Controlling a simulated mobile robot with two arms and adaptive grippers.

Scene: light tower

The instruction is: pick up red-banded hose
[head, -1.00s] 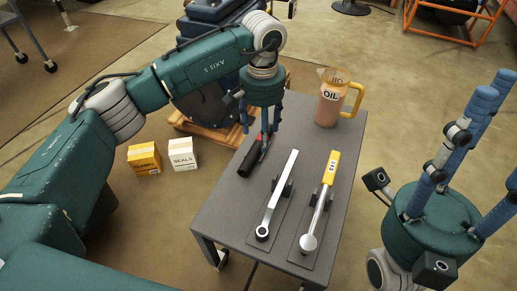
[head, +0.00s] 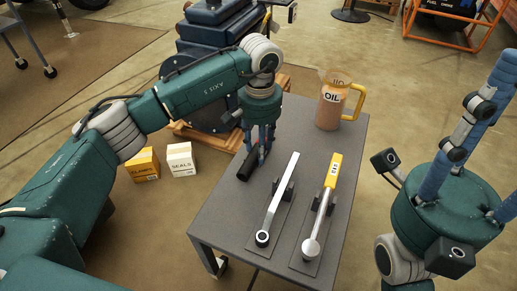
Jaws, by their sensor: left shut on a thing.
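The red-banded hose (head: 245,169) lies on the grey table near its left edge. Its black near end shows, while the red band is hidden behind my left gripper. My left gripper (head: 262,158) points down at the hose from above, with its fingers shut on it. The hose looks to be at the tabletop; I cannot tell whether it is lifted.
On the table (head: 225,215) a silver wrench (head: 278,198) and a yellow-handled tool (head: 322,210) rest on stands right of the hose. An oil jug (head: 331,103) stands at the back. Boxes marked SEALS (head: 181,160) and CLAMPS (head: 143,166) sit on the floor at left.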

